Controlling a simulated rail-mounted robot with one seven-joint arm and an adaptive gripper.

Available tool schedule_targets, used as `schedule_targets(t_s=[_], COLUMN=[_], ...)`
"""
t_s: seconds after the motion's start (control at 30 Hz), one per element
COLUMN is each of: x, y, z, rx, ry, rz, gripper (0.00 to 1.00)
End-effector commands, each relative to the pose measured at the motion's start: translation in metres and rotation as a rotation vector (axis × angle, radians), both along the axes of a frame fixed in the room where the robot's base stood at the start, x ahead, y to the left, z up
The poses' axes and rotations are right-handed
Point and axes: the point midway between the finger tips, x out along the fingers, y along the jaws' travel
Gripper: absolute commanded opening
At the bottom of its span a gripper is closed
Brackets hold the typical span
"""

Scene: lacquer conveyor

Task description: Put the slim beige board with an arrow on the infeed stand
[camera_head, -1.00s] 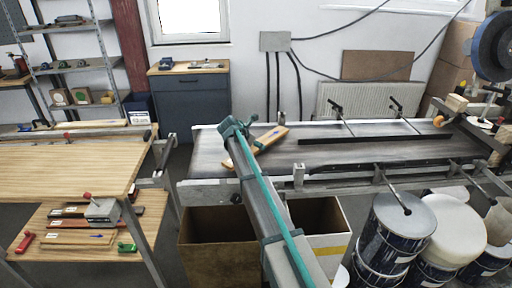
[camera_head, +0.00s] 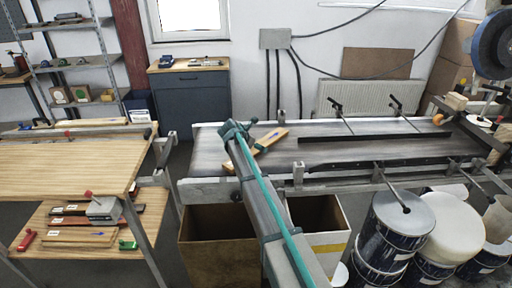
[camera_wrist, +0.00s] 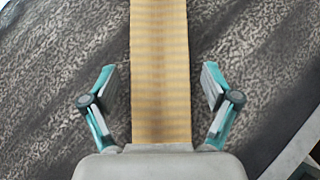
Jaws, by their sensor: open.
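A slim beige board (camera_head: 272,138) lies slantwise on the dark belt of the conveyor, near its left end. A small dark mark shows on it, too small to read as an arrow. In the wrist view the board (camera_wrist: 160,75) runs lengthwise up the middle, its near end hidden by my gripper body. My gripper (camera_wrist: 160,90) is open, with one finger on each side of the board and a gap to both edges. In the head view my arm hides the board's middle. I cannot tell for sure which thing is the infeed stand.
A wooden table (camera_head: 65,170) stands at left; several boards lie on its lower shelf (camera_head: 150,222). Guide rails (camera_head: 375,138) run along the conveyor to the right. An open cardboard box (camera_head: 215,248) and several drums (camera_head: 392,228) stand in front.

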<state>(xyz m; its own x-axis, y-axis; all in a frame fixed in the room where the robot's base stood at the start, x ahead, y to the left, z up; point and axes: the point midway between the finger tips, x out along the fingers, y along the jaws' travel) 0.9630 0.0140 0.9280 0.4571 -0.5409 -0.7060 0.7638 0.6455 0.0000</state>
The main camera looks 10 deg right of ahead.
Motion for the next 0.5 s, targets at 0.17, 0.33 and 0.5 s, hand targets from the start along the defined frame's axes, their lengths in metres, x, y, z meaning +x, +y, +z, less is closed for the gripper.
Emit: schedule_targets(t_s=[0.17,0.33,0.5], x=[-0.004,-0.017,-0.032], y=[0.005,0.019,0.037], z=[0.007,0.025,0.049], rx=[0.0,0.001,0.0], ry=[-0.002,-0.002,-0.002], rz=[0.001,0.002,0.001], gripper=[0.87,0.87,0.87])
